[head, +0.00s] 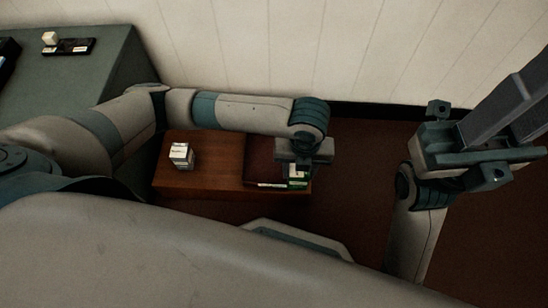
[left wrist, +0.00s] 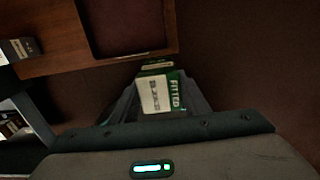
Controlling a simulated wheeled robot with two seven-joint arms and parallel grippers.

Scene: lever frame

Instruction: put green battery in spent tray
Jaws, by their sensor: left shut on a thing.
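The green battery (left wrist: 160,95) is a box with a white face and a green end marked "FITTED" in the left wrist view. My left gripper (left wrist: 158,98) is shut on it. In the head view the left gripper (head: 301,165) hangs over the right end of a wooden bench, and the battery (head: 298,182) partly shows below it. A dark, shallow tray-like recess (head: 260,158) lies left of the gripper; it also shows in the left wrist view (left wrist: 125,28), apparently empty. I cannot read any "spent" label. My right gripper (head: 480,150) is raised at the right, apart from the bench.
A white box (head: 181,154) stands on the left of the wooden bench (head: 215,175). A green cabinet (head: 95,85) at the upper left carries a black holder (head: 75,46) and a pale block (head: 49,38). A panelled wall stands behind. Dark floor lies right of the bench.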

